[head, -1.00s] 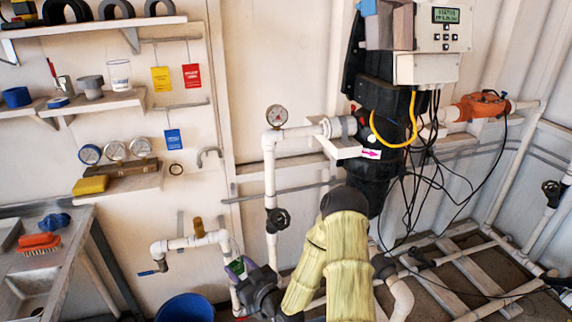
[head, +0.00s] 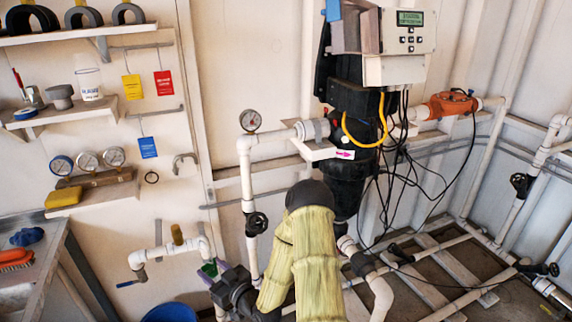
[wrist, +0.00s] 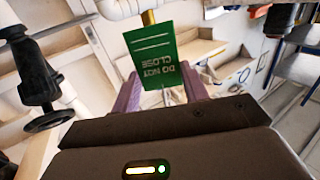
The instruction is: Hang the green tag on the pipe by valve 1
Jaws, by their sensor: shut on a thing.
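The green tag (wrist: 158,55), printed "DO NOT CLOSE" and upside down in the wrist view, is held between the purple fingers of my gripper (wrist: 163,90). In the head view my gripper (head: 211,271) and a sliver of the tag show low, beside the white tap pipe (head: 182,246). A brass fitting (wrist: 149,17) and white pipe (wrist: 118,9) appear just beyond the tag in the wrist view; contact cannot be told. A black handwheel valve (head: 256,223) sits on the vertical white pipe (head: 247,185). I cannot read any valve number.
Yellow (head: 132,87), red (head: 163,83) and blue (head: 148,147) tags hang on the wall. A blue bucket (head: 168,313) stands below the tap pipe. A black reactor column (head: 350,130) with loose cables and floor pipes fill the right. A sink bench (head: 50,265) is at left.

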